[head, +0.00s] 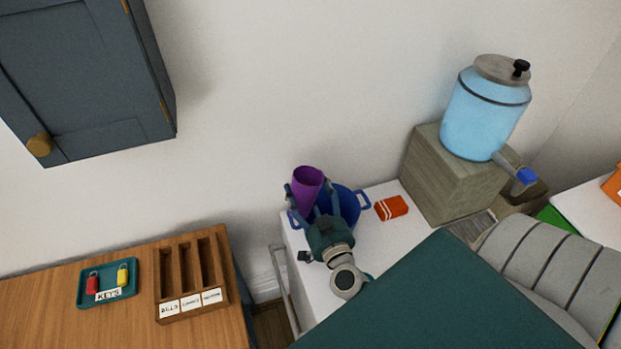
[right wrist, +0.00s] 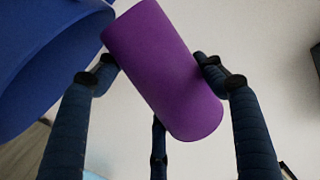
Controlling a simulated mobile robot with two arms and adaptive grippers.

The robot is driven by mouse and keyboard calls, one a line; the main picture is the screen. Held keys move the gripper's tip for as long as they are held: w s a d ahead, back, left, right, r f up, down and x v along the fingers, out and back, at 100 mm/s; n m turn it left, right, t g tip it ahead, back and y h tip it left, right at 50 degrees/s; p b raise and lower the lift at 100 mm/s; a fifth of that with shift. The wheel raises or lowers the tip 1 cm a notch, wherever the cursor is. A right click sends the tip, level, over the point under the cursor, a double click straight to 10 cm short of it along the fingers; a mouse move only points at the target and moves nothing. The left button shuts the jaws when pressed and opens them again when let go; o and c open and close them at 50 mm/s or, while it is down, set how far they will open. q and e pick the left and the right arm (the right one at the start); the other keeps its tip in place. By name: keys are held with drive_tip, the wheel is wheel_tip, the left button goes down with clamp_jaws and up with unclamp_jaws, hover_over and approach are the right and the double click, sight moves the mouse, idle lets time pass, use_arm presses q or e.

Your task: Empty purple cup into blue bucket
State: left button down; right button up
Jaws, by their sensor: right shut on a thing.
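The purple cup (head: 307,184) is held by my right gripper (head: 316,203), whose fingers sit on both sides of it. In the right wrist view the cup (right wrist: 165,70) lies tilted between the fingers. The blue bucket (head: 347,205) stands on the white surface, partly hidden behind my gripper and the cup. Its wall also shows at the upper left of the right wrist view (right wrist: 40,50). In the head view the cup overlaps the bucket's left side; I cannot tell whether they touch. The cup's contents are not visible. My left gripper is not in view.
A red packet (head: 391,207) lies right of the bucket. A blue water dispenser (head: 485,115) stands on a wooden block (head: 445,180). At left, a wooden cabinet top holds a teal key tray (head: 131,285) and a slotted organizer (head: 190,275). A dark cabinet (head: 85,80) hangs above.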

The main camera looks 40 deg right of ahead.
drive_tip(key=shift+a+r+m, duration=0.2)
drive_tip(key=shift+a+m, duration=0.1)
drive_tip(key=shift+m, duration=0.3)
drive_tip(key=shift+a+m+b, duration=0.15)
drive_tip(key=shift+m+b, duration=0.15)
drive_tip(key=shift+b, duration=0.25)
drive_tip(key=shift+a+f+m+b, duration=0.1)
drive_tip(key=shift+f+m+b, duration=0.2)
drive_tip(key=shift+b, duration=0.15)
drive_tip(key=shift+w+a+f+m+b, duration=0.1)
drive_tip(key=shift+a+f+m+b, duration=0.15)
drive_tip(key=shift+m+b, duration=0.45)
drive_tip(key=shift+w+a+f+m+b, duration=0.1)
drive_tip(key=shift+a+f+m+b, duration=0.1)
drive_tip(key=shift+m+b, duration=0.45)
drive_tip(key=shift+w+a+f+m+y+b, duration=0.1)
drive_tip(key=shift+f+m+y+b, duration=0.15)
drive_tip(key=shift+m+b, duration=0.5)
drive_tip(key=shift+a+f+m+y+b, duration=0.15)
drive_tip(key=shift+f+m+b, duration=0.15)
drive_tip(key=shift+m+b, duration=0.45)
drive_tip(key=shift+w+a+f+m+y+b, duration=0.1)
drive_tip(key=shift+f+m+y+b, duration=0.25)
drive_tip(key=shift+b, duration=0.6)
drive_tip(key=shift+r, duration=0.2)
drive_tip(key=shift+m+g+p, duration=0.3)
drive_tip(key=shift+m, duration=0.1)
drive_tip(key=shift+w+d+f+m+p, duration=0.1)
drive_tip(key=shift+f+m+p, duration=0.15)
drive_tip(key=shift+m+p, duration=0.2)
